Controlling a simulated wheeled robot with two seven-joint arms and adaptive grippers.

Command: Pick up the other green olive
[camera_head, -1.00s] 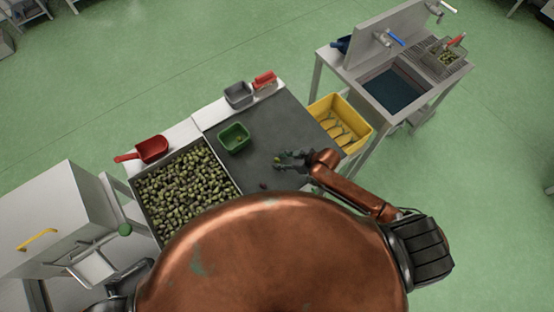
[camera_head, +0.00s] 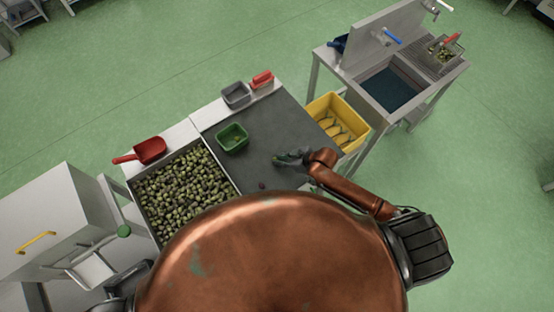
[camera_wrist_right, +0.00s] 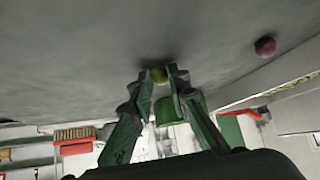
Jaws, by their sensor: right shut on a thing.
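A small green olive (camera_wrist_right: 159,74) is between the fingertips of my right gripper (camera_wrist_right: 160,76) in the wrist view. The fingers are shut on it. In the head view my right gripper (camera_head: 280,160) is low over the dark grey work surface (camera_head: 262,118), with the olive barely visible at its tips. I cannot tell whether the olive still touches the surface. A purple-red olive (camera_head: 262,186) lies apart on the surface, nearer my body; it also shows in the wrist view (camera_wrist_right: 265,46).
A green tub (camera_head: 232,138) stands left of my right gripper, beside a large tray of mixed olives (camera_head: 186,192). A red scoop (camera_head: 150,150), grey tub (camera_head: 236,94) and red object (camera_head: 262,79) line the edge. A yellow crate (camera_head: 348,112) and a sink (camera_head: 390,90) are at right.

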